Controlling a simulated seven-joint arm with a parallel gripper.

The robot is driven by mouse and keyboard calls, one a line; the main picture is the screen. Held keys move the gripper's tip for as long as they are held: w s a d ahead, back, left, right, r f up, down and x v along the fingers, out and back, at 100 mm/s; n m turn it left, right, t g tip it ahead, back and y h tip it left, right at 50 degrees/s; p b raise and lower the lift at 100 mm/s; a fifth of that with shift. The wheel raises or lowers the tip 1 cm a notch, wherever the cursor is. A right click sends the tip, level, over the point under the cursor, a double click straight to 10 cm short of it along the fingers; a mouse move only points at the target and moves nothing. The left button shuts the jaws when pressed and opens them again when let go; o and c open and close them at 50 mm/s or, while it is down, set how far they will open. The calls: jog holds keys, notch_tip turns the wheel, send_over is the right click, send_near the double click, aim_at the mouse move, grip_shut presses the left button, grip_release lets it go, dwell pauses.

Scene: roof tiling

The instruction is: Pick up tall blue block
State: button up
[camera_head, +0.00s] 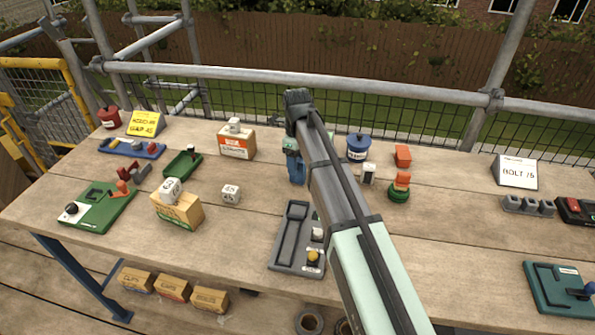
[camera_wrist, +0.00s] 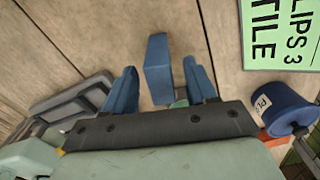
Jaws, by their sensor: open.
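The tall blue block (camera_wrist: 158,68) stands on the wooden table in the wrist view, between the two blue fingers of my gripper (camera_wrist: 160,80). The fingers are open, with a visible gap on each side of the block. Its lower part is partly hidden by my gripper body. In the head view my gripper (camera_head: 293,163) points down at the middle of the table, behind the grey tray. Blue shows there, but I cannot tell block from fingers.
A grey tray (camera_head: 283,250) with small parts lies in front of my gripper. A small white cube (camera_head: 230,194) is to the left. A green sign (camera_wrist: 283,35) lies near the wrist view's top right.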

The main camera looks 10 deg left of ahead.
jog(key=shift+d+f, duration=0.1)
jog(key=shift+f, duration=1.75)
jog(key=shift+c, duration=0.3)
grip_shut()
jog(key=shift+r, duration=0.15)
